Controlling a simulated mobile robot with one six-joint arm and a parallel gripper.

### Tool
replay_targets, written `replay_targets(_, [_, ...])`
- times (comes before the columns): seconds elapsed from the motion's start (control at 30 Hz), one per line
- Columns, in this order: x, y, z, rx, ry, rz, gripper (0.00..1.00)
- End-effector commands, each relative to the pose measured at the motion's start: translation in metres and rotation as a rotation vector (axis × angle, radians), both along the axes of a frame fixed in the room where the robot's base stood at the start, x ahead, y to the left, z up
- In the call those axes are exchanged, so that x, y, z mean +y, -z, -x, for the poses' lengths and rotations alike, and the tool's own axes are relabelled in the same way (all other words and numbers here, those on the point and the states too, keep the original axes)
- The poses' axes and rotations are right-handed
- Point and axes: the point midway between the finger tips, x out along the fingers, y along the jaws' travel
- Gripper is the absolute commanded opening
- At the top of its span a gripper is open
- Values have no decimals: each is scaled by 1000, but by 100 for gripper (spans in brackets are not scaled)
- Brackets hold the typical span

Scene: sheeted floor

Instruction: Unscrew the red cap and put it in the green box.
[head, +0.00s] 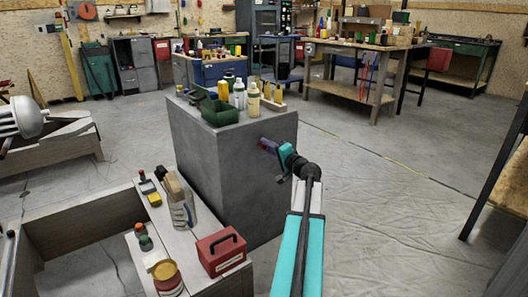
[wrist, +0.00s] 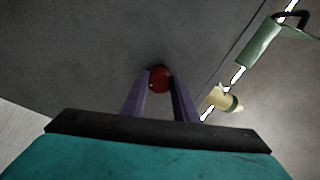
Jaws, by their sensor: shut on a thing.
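The red cap (wrist: 160,79) is round and sits between the purple fingertips of my gripper (wrist: 160,82) in the wrist view, with grey surface behind it. My gripper (head: 266,145) is shut on the cap, in front of the right-hand face of the grey block (head: 215,160) in the head view. The cap is hardly visible there. I cannot tell whether it is still attached to the block's face. The open dark green box (head: 222,114) stands on top of the block, up and left of my gripper. What is inside it is not clear.
Several bottles (head: 253,100) stand behind and beside the green box. A low bench at the front left holds a red toolbox (head: 221,252), a glass jug (head: 180,207) and jars. The floor right of the block is clear up to a table at the right edge.

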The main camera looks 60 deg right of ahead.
Motion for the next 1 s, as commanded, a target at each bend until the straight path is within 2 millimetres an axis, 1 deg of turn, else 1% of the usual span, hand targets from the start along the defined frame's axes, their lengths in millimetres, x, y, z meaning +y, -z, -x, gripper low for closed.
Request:
replay_targets(0.03, [0, 4, 0, 6, 0, 19, 0])
replay_targets(1.0, [0, 4, 0, 131, 1, 397, 0])
